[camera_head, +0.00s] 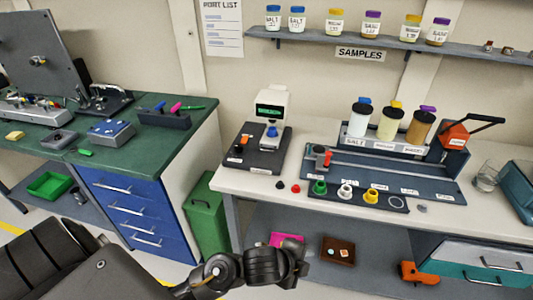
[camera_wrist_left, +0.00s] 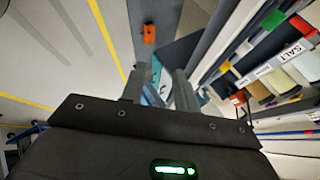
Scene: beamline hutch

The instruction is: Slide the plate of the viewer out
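A white device with a green lit display (camera_head: 270,108) stands on a dark base plate (camera_head: 262,160) at the left end of the white bench; it looks like the viewer. An orange knob (camera_head: 245,140) and a white label are on the base. A blue-topped part sits under the display. The plate cannot be told apart from the base. My left gripper (camera_head: 298,263) is low in front of the bench, below and apart from the device. The left wrist view shows its two fingers (camera_wrist_left: 160,85) apart with nothing gripped between them. My right gripper is in neither view.
The bench front edge (camera_head: 370,220) is above my left gripper. A rack with several jars (camera_head: 390,125) and a row of coloured caps (camera_head: 345,190) are to the right. A lower shelf holds a pink item (camera_head: 287,239) and a brown tray (camera_head: 337,251). A green bin (camera_head: 207,215) stands left.

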